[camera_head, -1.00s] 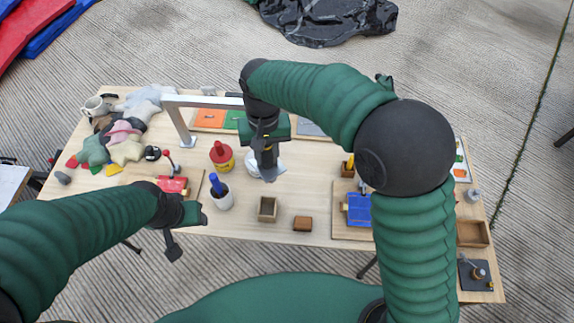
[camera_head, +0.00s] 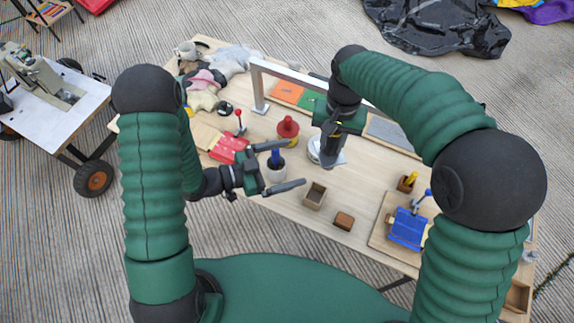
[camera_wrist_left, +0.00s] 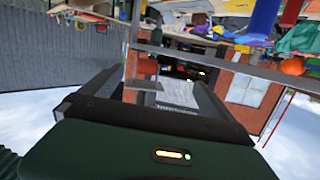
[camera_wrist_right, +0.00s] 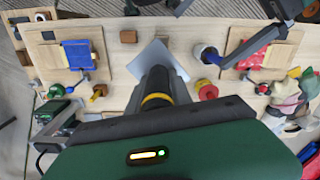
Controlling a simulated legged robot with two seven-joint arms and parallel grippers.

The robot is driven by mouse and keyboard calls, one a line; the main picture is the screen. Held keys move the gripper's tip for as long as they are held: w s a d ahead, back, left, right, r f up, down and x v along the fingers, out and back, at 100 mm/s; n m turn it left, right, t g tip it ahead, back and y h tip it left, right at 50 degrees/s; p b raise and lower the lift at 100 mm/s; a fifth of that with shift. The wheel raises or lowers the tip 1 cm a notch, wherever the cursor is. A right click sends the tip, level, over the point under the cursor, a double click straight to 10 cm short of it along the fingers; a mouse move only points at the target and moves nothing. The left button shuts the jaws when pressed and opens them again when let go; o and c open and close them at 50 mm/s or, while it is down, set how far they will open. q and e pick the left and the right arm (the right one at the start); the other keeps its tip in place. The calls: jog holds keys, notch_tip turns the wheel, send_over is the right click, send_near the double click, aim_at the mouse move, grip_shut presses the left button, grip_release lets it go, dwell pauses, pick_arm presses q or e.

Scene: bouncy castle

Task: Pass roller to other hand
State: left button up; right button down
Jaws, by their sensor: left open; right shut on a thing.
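My right gripper (camera_head: 336,128) points down over the middle of the table, shut on the roller. In the right wrist view the roller shows as a dark handle with a yellow band (camera_wrist_right: 156,101) and a flat pale grey end (camera_wrist_right: 153,62). That end also shows in the head view (camera_head: 334,158), just above the table. My left gripper (camera_head: 294,165) is open and empty, to the left of the right gripper, its fingers pointing right towards it. A clear gap lies between the left fingers and the roller. The left gripper's fingers also show in the left wrist view (camera_wrist_left: 158,72).
A white cup (camera_head: 276,174) with a blue-handled item stands beneath the left fingers. A red-topped pot (camera_head: 288,128), a small open box (camera_head: 315,196) and a brown block (camera_head: 344,221) are nearby. A metal frame (camera_head: 285,73) stands behind. A blue vise-like piece (camera_head: 407,229) is at right.

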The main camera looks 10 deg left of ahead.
aim_at(334, 155)
jog(key=shift+d, duration=0.1)
pick_arm(q)
jog(key=w+d, duration=0.1)
jog(key=d, duration=0.2)
jog(key=w+d+r+h, duration=0.1)
jog(key=d, duration=0.3)
jog(key=w+d+r+h, duration=0.1)
jog(key=d, duration=0.3)
jog(key=shift+w+d, duration=0.15)
jog(key=shift+w, duration=0.25)
jog(key=c, duration=2)
jog(key=shift+r, duration=0.1)
jog(key=shift+c, duration=0.2)
pick_arm(e)
jog(key=c, duration=1.2)
grip_release()
jog(key=shift+c, duration=0.2)
pick_arm(q)
jog(key=shift+h, duration=0.3)
grip_shut()
pick_arm(e)
jog(key=shift+o, duration=0.8)
jog(key=shift+f, duration=0.1)
